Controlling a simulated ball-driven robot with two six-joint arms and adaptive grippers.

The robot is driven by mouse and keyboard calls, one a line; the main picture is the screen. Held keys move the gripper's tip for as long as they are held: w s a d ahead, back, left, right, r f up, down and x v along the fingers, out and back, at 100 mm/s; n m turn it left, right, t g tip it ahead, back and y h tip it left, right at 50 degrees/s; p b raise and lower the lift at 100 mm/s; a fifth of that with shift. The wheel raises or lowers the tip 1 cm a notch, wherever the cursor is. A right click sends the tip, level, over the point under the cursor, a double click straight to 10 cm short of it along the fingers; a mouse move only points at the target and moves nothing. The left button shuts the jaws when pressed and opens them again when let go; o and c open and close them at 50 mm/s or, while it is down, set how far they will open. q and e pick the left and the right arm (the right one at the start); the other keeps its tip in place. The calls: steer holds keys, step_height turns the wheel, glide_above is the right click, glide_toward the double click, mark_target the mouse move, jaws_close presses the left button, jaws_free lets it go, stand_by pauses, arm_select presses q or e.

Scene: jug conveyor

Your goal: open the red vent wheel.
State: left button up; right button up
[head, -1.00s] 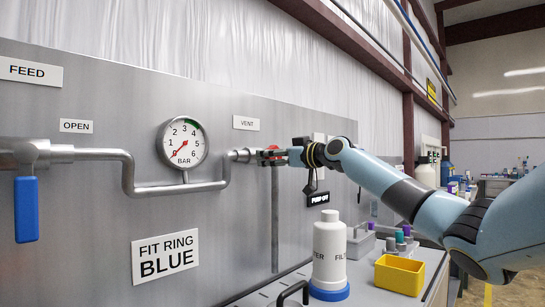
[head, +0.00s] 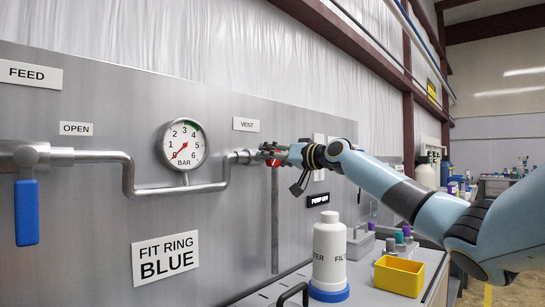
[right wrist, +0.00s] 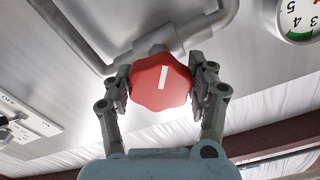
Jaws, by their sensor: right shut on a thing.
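The red vent wheel (right wrist: 160,84) is a lobed knob with a white line on its face, fixed on the grey pipe under the VENT label (head: 246,124). In the right wrist view the line stands near upright, leaning slightly right. My right gripper (head: 270,154) is shut on the wheel, one finger on each side of its rim; it also shows in the right wrist view. In the head view the gripper hides most of the wheel, leaving only a small red part. My left gripper is not in view.
The pressure gauge (head: 184,144) has its needle near 0. A blue feed handle (head: 26,212) hangs down at the left. A white filter bottle (head: 329,250) and a yellow bin (head: 399,276) stand on the bench below my right arm.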

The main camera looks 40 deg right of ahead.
steer(key=m+p, duration=0.1)
steer(key=m, duration=0.3)
steer(key=shift+m, duration=0.4)
steer(key=shift+d, duration=0.1)
steer(key=o, duration=1.2)
steer(key=shift+s, duration=0.15)
steer(key=shift+s+d, duration=0.15)
steer(key=shift+s, duration=1.65)
steer(key=shift+s+d, duration=0.15)
steer(key=shift+s, duration=1.65)
